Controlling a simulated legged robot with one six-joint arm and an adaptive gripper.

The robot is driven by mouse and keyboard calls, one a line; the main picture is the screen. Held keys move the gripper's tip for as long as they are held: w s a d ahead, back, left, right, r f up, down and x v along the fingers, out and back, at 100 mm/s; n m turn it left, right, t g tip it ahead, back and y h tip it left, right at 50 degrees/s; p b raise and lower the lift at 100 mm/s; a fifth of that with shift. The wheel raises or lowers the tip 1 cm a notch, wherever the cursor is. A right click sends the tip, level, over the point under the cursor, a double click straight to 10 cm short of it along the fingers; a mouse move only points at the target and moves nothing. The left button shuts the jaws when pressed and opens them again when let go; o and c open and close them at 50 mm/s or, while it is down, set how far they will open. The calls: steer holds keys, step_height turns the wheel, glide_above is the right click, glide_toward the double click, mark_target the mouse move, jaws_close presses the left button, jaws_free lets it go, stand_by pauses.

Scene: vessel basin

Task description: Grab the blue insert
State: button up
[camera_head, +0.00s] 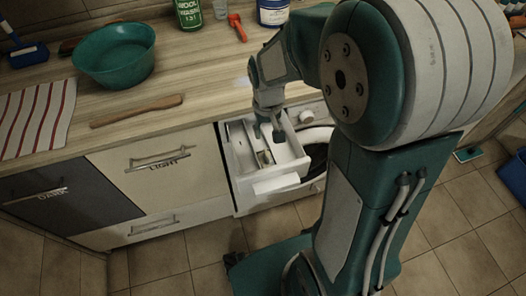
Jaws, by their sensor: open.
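An open white drawer (243,160) with compartments sticks out from the front of the white appliance below the counter. My gripper (268,132) points down over the drawer, with its dark fingers apart near the compartments. Some small dark and pale details show inside the drawer below the fingers. I cannot make out a blue insert among them; my gripper covers part of the drawer. I cannot tell whether the fingers touch anything.
The wooden counter (205,85) holds a teal bowl (115,58), a wooden stick (136,111), a striped cloth (38,118), a green container (189,14) and a red-orange tool (237,27). Cabinets marked DARK (60,218) and LIGHT (120,185) stand left of the drawer.

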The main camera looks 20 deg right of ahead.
mark_target(266, 153)
step_height(266, 153, down, 11)
steer(key=shift+s+a+r, duration=0.1)
stand_by(0.4)
jaws_close()
